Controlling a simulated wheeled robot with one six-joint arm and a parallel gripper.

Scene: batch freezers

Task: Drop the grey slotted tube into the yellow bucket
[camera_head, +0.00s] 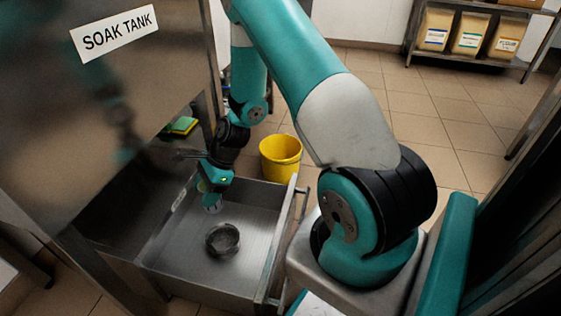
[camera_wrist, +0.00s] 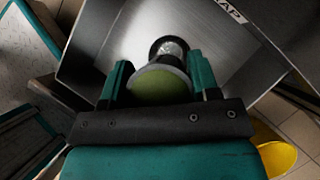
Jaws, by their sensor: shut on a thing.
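My gripper (camera_head: 212,196) is over the open steel drawer, its fingers pointing down. In the wrist view my gripper (camera_wrist: 161,82) is shut on a round piece (camera_wrist: 160,86) with a flat olive-green end and a grey rim. In the head view the piece's greyish lower part (camera_head: 212,207) shows under the fingers. No slots show on it, so I cannot tell whether it is the grey slotted tube. A dark grey, open round part (camera_head: 222,239) lies on the drawer floor, partly hidden in the wrist view (camera_wrist: 168,47). The yellow bucket (camera_head: 281,158) stands on the floor behind the drawer.
The drawer (camera_head: 183,262) has raised walls and a front handle on the right. A steel cabinet marked SOAK TANK (camera_head: 115,33) stands at left. The tiled floor right of the bucket is clear.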

